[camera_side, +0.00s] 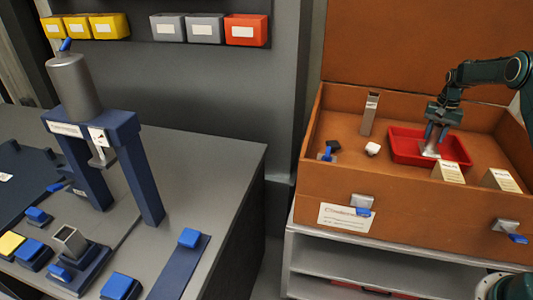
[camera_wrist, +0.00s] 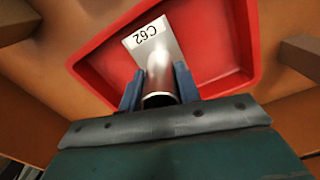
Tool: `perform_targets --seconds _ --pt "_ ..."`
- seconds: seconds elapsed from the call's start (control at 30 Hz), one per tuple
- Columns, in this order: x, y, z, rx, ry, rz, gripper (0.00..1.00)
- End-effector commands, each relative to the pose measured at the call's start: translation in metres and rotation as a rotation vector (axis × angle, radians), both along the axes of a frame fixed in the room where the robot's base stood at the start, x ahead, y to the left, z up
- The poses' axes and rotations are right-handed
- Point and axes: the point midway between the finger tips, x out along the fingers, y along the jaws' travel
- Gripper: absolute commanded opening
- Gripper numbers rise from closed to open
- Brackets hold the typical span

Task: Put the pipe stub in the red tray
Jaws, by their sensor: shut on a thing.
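The red tray (camera_side: 403,147) sits inside the brown open case at the right of the side view. It fills much of the wrist view (camera_wrist: 243,40). My gripper (camera_side: 436,133) is over the tray, pointing down. In the wrist view its blue fingers (camera_wrist: 158,90) are shut on the pipe stub (camera_wrist: 160,72), a shiny metal cylinder. The stub is inside the tray's outline, next to a pale label marked C62 (camera_wrist: 150,40). I cannot tell whether the stub touches the tray floor. In the side view the stub is hard to make out between the fingers.
The brown case (camera_side: 310,135) has raised walls around the tray. Inside stand a metal square tube (camera_side: 370,114), a white piece (camera_side: 372,149), a blue-and-dark piece (camera_side: 328,152) and two labelled tan blocks (camera_side: 449,172). A grey bench (camera_side: 200,165) with a blue press stands at left.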

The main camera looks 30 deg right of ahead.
Motion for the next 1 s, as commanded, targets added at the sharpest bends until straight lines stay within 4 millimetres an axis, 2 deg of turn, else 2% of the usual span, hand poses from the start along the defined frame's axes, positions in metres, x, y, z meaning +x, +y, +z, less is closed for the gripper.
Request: perform_targets --seconds 0.5,0.53,0.6,0.63,1.0 --pt "0.0002 -0.0002 -0.0064 -0.001 -0.001 0.0 0.0" --pt "0.0 0.0 -0.0068 0.0 0.0 0.0 0.39" --pt "0.0 0.0 -0.0068 0.0 0.0 0.0 0.53" --pt "0.0 0.0001 -0.0068 0.0 0.0 0.0 0.55" --pt "0.0001 -0.0001 -0.0046 -0.001 -0.001 0.0 0.55"
